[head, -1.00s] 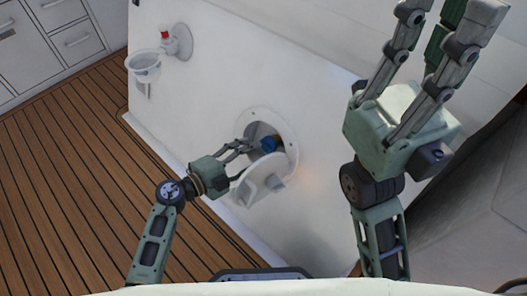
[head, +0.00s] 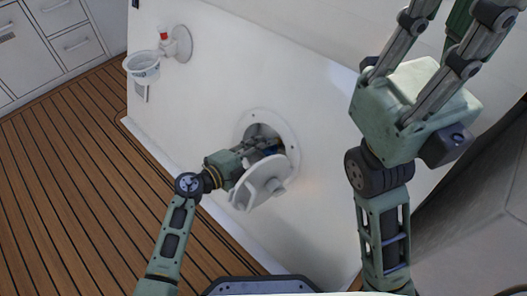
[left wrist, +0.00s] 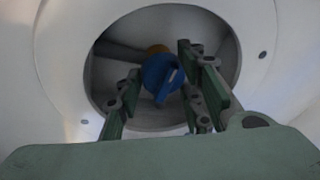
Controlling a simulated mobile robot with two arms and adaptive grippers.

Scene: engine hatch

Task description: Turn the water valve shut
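The water valve has a blue handle (left wrist: 162,78) that sits inside a round hatch opening (left wrist: 100,85) in the white wall. In the head view the handle is mostly hidden by my left gripper (head: 268,145), which reaches into the hatch. In the left wrist view my left gripper (left wrist: 158,95) is open, with its fingers on either side of the blue handle. I cannot tell whether they touch it. My right gripper is raised at the upper right of the head view, its fingers (head: 440,45) spread apart and running towards the top edge, with nothing seen between them.
A white hatch cover (head: 262,182) hangs open below the opening, close to my left gripper. Drawers (head: 65,30) stand behind the wooden floor (head: 80,180).

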